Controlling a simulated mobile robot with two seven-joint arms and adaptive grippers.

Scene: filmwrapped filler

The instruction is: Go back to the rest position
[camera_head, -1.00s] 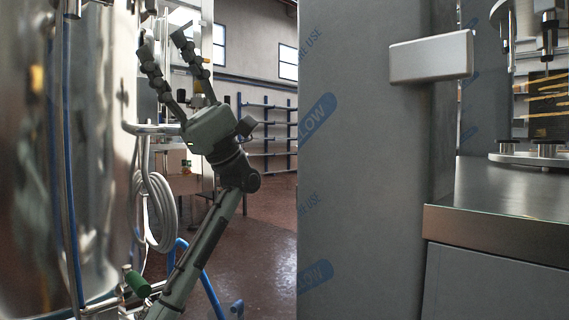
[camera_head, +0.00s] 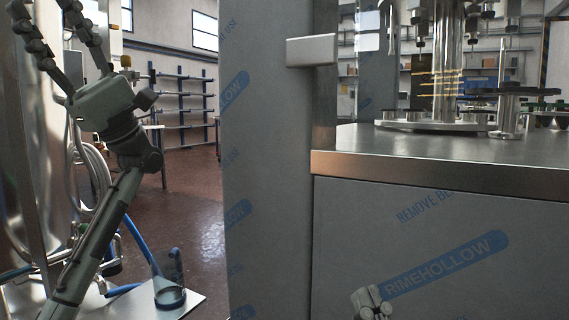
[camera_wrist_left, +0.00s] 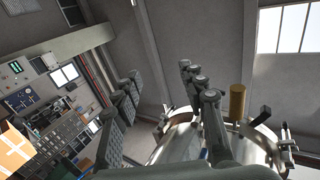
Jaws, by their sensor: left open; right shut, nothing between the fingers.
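My left gripper (camera_head: 43,8) is raised at the upper left of the head view, its two dark jointed fingers spread and pointing up. Its upper fingertips are close to the top edge of the view. In the left wrist view the fingers (camera_wrist_left: 165,88) stand apart with nothing between them. My right gripper (camera_head: 372,300) shows only in part at the bottom edge of the head view, in front of the grey cabinet front. It is small there, with its fingers together and nothing held.
A grey film-wrapped panel (camera_head: 265,180) with a metal handle (camera_head: 312,50) stands mid-view. Right of it is a steel-topped machine (camera_head: 440,150). A shiny metal tank (camera_head: 20,130) and coiled hose (camera_head: 92,180) are at left. Open reddish floor (camera_head: 185,200) lies between.

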